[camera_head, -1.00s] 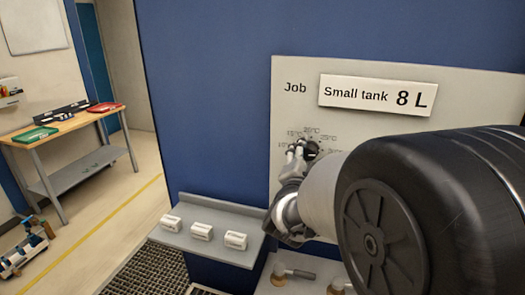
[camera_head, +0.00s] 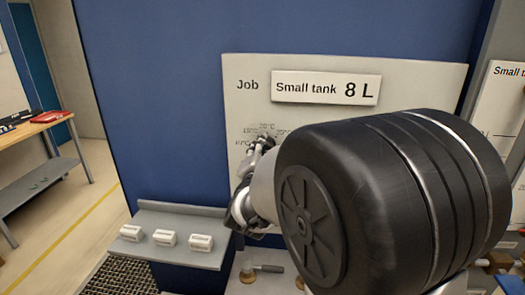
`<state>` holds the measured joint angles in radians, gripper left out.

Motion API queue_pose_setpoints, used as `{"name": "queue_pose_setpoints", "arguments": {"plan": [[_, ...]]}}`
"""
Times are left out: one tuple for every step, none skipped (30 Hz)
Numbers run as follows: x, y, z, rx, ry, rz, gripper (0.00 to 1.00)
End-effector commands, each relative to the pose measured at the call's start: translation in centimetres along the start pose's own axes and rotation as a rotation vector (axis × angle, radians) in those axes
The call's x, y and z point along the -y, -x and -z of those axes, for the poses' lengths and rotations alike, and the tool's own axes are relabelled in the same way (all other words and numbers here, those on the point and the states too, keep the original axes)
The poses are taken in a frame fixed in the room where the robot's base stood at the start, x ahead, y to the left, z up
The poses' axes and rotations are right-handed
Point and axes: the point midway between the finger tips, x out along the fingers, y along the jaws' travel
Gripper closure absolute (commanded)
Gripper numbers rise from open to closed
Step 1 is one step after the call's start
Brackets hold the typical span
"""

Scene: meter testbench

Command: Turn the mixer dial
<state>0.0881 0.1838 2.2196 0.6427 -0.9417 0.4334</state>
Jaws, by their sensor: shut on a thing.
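The mixer dial (camera_head: 282,134) is a dark knob on the grey panel (camera_head: 240,108), mostly hidden behind my gripper and arm. Temperature marks such as 20°C show around its upper left. My gripper (camera_head: 266,141) is at the dial, shut on it as far as the partly covered view shows. A "Job" label with a white card (camera_head: 325,88) reading "Small tank 8 L" is on the panel above. The dial's pointer is hidden, so its setting cannot be read.
A grey shelf (camera_head: 180,253) with several small white blocks (camera_head: 165,238) juts out at lower left. Handled valves (camera_head: 248,272) sit below my arm. Another white panel (camera_head: 503,110) stands at right. A wooden workbench (camera_head: 48,120) is at far left, with open floor before it.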

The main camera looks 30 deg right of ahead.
Motion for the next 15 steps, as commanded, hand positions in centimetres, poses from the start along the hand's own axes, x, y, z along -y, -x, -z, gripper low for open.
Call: {"name": "queue_pose_setpoints", "arguments": {"plan": [[0.0,0.0,0.01,0.0,0.0,0.0,0.87],[0.0,0.0,0.01,0.0,0.0,0.0,0.89],[0.0,0.0,0.01,0.0,0.0,0.0,0.9],[0.0,0.0,0.01,0.0,0.0,0.0,0.9],[0.0,0.0,0.01,0.0,0.001,0.0,0.9],[0.0,0.0,0.01,0.0,0.003,0.0,0.9],[0.0,0.0,0.01,0.0,0.006,0.0,0.9],[0.0,0.0,0.0,0.0,0.01,0.0,0.9],[0.0,0.0,0.0,0.0,0.016,0.0,0.9],[0.0,0.0,0.0,0.0,0.023,0.0,0.9],[0.0,0.0,0.0,0.0,0.032,0.0,0.9],[0.0,-0.01,0.0,0.0,0.046,0.0,0.9],[0.0,-0.01,-0.01,0.0,0.057,0.0,0.9],[0.0,-0.01,-0.01,0.0,0.072,0.0,0.9],[0.0,-0.01,-0.01,0.0,0.093,0.0,0.9]]}}
